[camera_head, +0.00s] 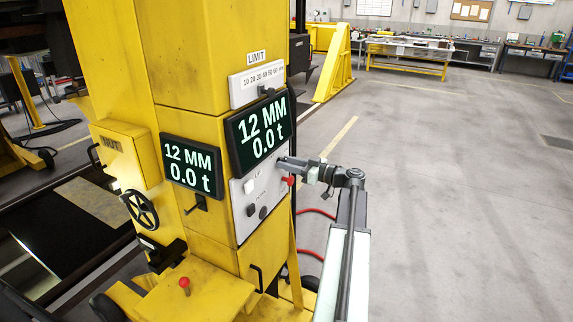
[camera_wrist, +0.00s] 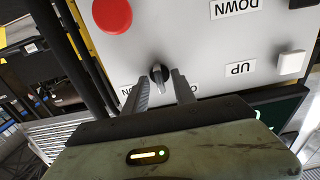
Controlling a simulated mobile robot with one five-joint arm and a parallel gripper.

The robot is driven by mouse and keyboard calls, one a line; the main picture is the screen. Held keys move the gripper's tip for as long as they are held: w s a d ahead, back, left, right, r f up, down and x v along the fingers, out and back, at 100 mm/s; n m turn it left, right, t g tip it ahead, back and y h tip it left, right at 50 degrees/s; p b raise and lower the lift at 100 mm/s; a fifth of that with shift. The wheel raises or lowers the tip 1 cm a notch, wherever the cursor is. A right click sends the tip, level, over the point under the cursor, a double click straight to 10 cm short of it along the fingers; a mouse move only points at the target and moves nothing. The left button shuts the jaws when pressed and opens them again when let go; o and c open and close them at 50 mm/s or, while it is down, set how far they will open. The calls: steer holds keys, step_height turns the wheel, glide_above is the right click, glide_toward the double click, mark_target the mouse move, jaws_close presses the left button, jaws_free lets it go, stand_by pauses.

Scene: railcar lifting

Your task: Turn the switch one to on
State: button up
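The switch, a small black rotary knob (camera_wrist: 160,74), is on the grey control panel (camera_wrist: 225,60). In the wrist view, which shows the panel upside down, its pointer end faces the bottom of the picture. A partly hidden label is on either side of it; the left one seems to read ON. My gripper (camera_wrist: 161,82) is open, with one finger on each side of the knob and gaps between; I cannot tell how deep they reach. In the head view my gripper (camera_head: 284,163) is at the panel's upper right and hides the knob.
A red button (camera_wrist: 112,14) sits close to the knob; it also shows below my gripper in the head view (camera_head: 289,181). A white UP button (camera_wrist: 291,63) is on the same panel. A display (camera_head: 262,132) reading 12 MM and 0.0 t hangs just above. Open floor lies right.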

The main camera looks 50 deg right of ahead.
steer(key=shift+a, duration=0.1)
jaws_close()
steer(key=shift+m, duration=0.3)
steer(key=m, duration=1.1)
steer(key=shift+d+f, duration=0.15)
steer(key=shift+d, duration=0.1)
steer(key=shift+m, duration=0.3)
jaws_free()
